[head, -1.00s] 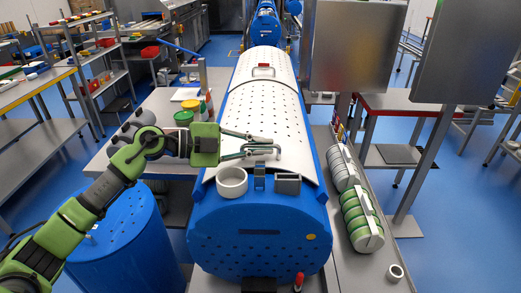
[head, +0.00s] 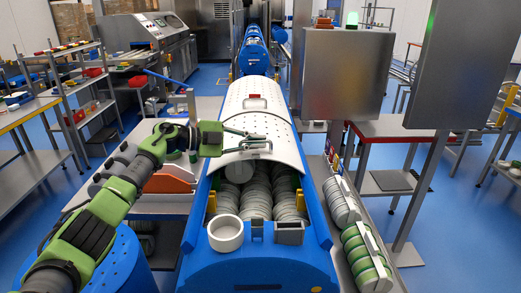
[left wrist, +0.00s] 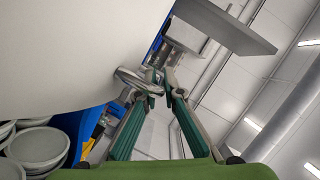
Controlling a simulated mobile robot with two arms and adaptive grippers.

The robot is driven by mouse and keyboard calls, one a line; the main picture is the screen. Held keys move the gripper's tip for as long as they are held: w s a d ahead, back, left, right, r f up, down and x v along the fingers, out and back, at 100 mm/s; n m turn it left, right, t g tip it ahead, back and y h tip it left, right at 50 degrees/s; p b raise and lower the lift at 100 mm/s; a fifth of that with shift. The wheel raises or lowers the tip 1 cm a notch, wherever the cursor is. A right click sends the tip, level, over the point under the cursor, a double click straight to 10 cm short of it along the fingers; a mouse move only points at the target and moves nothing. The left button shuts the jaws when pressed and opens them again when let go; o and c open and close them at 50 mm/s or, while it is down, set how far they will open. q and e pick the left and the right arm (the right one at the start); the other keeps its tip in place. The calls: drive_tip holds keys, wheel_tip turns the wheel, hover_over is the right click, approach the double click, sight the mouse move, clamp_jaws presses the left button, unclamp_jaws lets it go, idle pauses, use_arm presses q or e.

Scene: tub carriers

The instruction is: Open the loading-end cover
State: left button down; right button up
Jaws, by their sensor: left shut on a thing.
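The loading-end cover (head: 285,129) is a white, perforated, curved panel on the near end of a long blue tub (head: 205,270). It stands raised with its front edge off the tub, and stacks of round grey-white discs (head: 258,199) show inside. My left gripper (head: 264,141) is shut on the cover's metal handle (head: 245,148). In the left wrist view the fingertips (left wrist: 160,86) meet at the handle (left wrist: 130,76), beside the cover's white surface (left wrist: 70,50). My right gripper is not in view.
A white ring (head: 225,234) and a small grey box (head: 289,233) sit at the tub's near end. Green and white rolls (head: 366,258) line the right side. A grey cabinet (head: 347,75) stands behind them. A blue drum (head: 110,268) is at the lower left.

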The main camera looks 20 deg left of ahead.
use_arm(q)
drive_tip(key=shift+w+a+b, duration=0.15)
drive_tip(key=shift+w+b, duration=0.1)
drive_tip(key=shift+w, duration=0.25)
drive_tip(key=shift+w+a+b, duration=0.15)
drive_tip(key=shift+w+b, duration=0.05)
drive_tip(key=shift+w, duration=0.3)
drive_tip(key=shift+w+a, duration=0.15)
drive_tip(key=shift+w, duration=0.15)
drive_tip(key=shift+w+a+b, duration=0.15)
drive_tip(key=shift+w+b, duration=0.35)
drive_tip(key=shift+w, duration=0.15)
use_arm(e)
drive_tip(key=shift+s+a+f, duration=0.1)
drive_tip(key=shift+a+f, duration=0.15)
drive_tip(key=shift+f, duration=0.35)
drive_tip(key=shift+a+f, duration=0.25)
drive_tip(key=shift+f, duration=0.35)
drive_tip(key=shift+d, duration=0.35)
use_arm(q)
drive_tip(key=c, duration=2.4)
unclamp_jaws()
drive_tip(key=shift+c, duration=0.2)
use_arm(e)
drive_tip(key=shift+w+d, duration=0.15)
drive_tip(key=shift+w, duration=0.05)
use_arm(q)
drive_tip(key=shift+a, duration=0.1)
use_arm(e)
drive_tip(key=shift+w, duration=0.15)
